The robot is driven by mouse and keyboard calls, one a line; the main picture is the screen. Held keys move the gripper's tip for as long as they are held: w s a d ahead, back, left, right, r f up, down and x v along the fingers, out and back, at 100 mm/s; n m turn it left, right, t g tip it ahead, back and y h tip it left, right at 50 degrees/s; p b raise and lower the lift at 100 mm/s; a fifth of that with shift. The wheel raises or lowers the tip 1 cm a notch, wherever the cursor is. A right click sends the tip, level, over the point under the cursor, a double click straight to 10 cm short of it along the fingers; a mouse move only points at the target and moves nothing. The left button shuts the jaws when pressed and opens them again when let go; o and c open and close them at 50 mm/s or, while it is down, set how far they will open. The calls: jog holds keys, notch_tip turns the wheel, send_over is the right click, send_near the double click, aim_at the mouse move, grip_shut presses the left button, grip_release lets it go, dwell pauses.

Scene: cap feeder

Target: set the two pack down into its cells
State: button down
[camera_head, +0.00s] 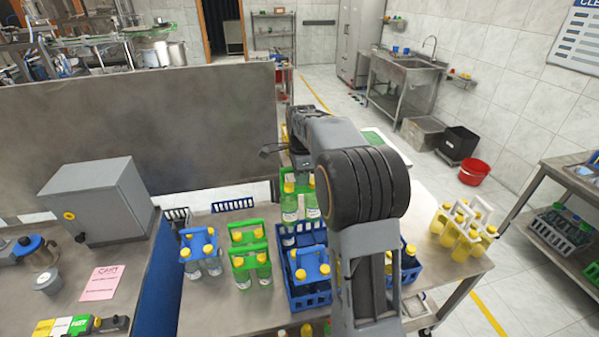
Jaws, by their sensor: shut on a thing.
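A two pack (290,207) of pale bottles with yellow caps and a green carrier hangs upright below my arm. My gripper (298,166) is shut on its green top, with the fingers mostly hidden by my own arm. The blue crate (309,302) with cells stands on the table just below and in front of the pack. Empty-looking cells show in its back part. A blue-topped pack (311,268) sits in its front part. I cannot tell whether the held bottles' bottoms are inside the cells or above them.
Left of the crate stand a green-topped pack (247,259) and a blue-topped pack (200,252). A white-topped yellow pack (461,235) stands at the table's right. A grey box (97,200) is at left.

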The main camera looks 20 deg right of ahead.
aim_at(301, 188)
notch_tip(301, 188, down, 4)
jog(key=shift+f+b, duration=0.25)
jog(key=shift+b, duration=0.55)
notch_tip(301, 188, down, 16)
jog(key=b, duration=1.2)
jog(key=shift+f+b, duration=0.25)
jog(key=shift+b, duration=0.05)
jog(key=shift+f+b, duration=0.35)
jog(key=shift+f, duration=0.3)
jog(key=c, duration=1)
grip_release()
jog(key=shift+s, duration=0.1)
notch_tip(301, 188, up, 14)
jog(key=shift+f, duration=0.1)
